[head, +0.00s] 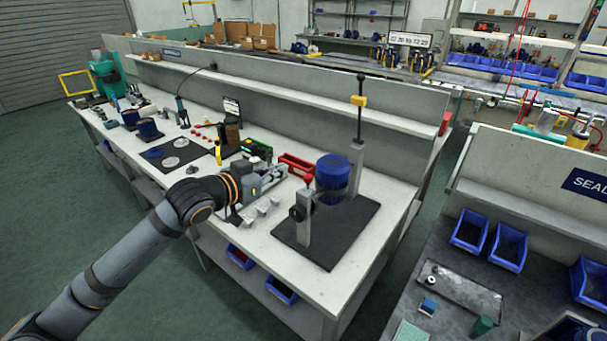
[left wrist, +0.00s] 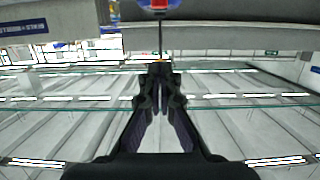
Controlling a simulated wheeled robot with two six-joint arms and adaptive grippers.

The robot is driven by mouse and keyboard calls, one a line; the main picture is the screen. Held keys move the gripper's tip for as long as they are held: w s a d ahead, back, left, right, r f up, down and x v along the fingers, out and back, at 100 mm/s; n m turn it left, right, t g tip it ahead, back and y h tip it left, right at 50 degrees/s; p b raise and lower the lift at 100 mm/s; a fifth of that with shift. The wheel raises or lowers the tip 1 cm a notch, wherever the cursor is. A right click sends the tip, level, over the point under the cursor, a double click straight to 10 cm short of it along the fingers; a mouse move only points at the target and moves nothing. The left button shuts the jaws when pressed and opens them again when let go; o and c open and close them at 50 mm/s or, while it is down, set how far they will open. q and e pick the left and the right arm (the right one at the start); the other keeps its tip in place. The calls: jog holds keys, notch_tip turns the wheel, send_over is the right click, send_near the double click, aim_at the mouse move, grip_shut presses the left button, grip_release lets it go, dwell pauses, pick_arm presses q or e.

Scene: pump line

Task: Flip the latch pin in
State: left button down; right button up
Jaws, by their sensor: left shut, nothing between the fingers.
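A fixture stands on a dark base plate (head: 335,240) at the near end of the workbench. It has a short grey front post (head: 304,228) topped by a red knob (head: 308,179), a blue cylinder (head: 332,170), and a tall rear rod with a yellow collar (head: 359,100) and black top. I cannot tell for certain which part is the latch pin. My left gripper (head: 284,171) is shut and empty, just left of the red knob, apparently apart from it. In the left wrist view its fingertips (left wrist: 159,76) meet; a red-and-blue shape (left wrist: 158,5) shows at the top edge.
A red bin (head: 296,164) and a green box (head: 257,148) stand behind the gripper. Grey metal parts (head: 262,211) lie on the bench below it. A shelf (head: 300,94) runs along the back. The bench front right of the base plate is clear.

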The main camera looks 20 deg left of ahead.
pick_arm(q)
jog(key=w, duration=0.1)
jog(key=p, duration=0.3)
send_over(308, 180)
jog(key=s+a, duration=0.1)
jog(key=s, duration=0.1)
jog(key=f, duration=0.3)
jog(key=w+f, duration=0.1)
jog(key=f, duration=0.1)
jog(key=shift+f+p, duration=0.15)
jog(key=shift+p, duration=0.2)
jog(key=shift+s+a+f, duration=0.1)
jog(key=shift+f, duration=0.45)
jog(key=shift+f, duration=0.1)
